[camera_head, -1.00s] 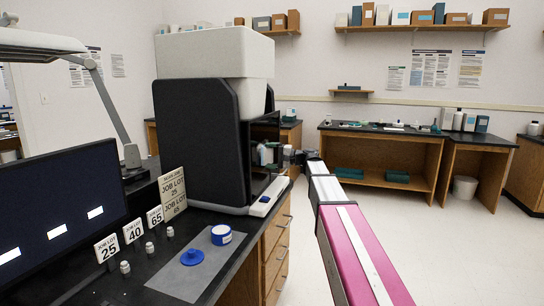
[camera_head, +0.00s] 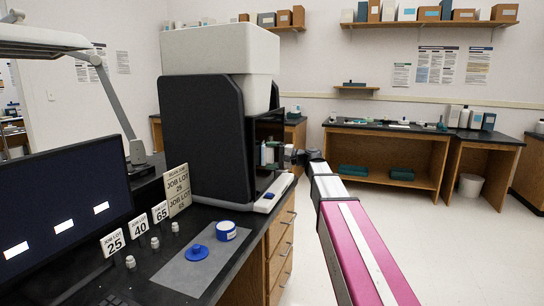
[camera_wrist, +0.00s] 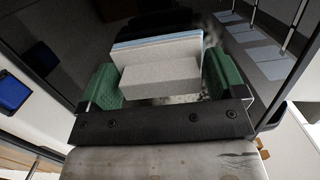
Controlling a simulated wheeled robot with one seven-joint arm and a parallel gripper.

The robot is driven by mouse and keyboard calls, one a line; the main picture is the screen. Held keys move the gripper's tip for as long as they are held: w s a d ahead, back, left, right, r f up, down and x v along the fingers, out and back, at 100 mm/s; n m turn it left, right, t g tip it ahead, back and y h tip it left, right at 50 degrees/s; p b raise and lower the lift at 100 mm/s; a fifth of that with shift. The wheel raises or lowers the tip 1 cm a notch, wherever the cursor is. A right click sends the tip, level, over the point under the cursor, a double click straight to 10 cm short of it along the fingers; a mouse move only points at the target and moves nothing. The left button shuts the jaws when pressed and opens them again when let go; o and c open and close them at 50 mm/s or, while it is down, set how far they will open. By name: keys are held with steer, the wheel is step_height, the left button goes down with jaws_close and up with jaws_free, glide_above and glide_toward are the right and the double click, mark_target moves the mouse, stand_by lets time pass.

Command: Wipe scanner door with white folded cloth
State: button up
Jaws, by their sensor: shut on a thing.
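My gripper (camera_wrist: 160,84) has green fingers on either side of the white folded cloth (camera_wrist: 162,76) and is shut on it. The cloth is a layered block with a pale blue layer at its far side. In the wrist view it is in front of a dark, glossy panel that looks like the scanner door (camera_wrist: 70,22). I cannot tell whether the cloth touches it. A greyish smudge shows beside the cloth. In the head view, the scanner (camera_head: 205,130) is a black and white cabinet on the bench, and my arm reaches past its right side.
The black bench (camera_head: 150,265) carries a monitor (camera_head: 60,205), job lot signs (camera_head: 177,190), a blue lid (camera_head: 198,251) and a blue-and-white tub (camera_head: 226,231). A second bench (camera_head: 385,150) stands at the back. Floor to the right is open.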

mark_target(260, 150)
steer(key=shift+s+a, duration=0.25)
steer(key=shift+s, duration=0.5)
steer(key=shift+s+a, duration=0.25)
steer(key=shift+s, duration=0.45)
steer(key=shift+w+a+r, duration=0.15)
steer(key=shift+r, duration=1.25)
steer(key=w+d, duration=0.3)
steer(key=w, duration=0.4)
steer(key=w+d, duration=0.3)
steer(key=w, duration=0.4)
steer(key=shift+s+a, duration=1)
steer(key=shift+s, duration=1.35)
steer(key=shift+s+a, duration=1)
steer(key=shift+s, duration=1.4)
steer(key=shift+s+a, duration=1)
steer(key=shift+s, duration=1.35)
steer(key=shift+d, duration=0.1)
steer(key=shift+s+v, duration=0.2)
steer(key=shift+v, duration=1.3)
steer(key=shift+s+v, duration=0.2)
steer(key=shift+v, duration=1.25)
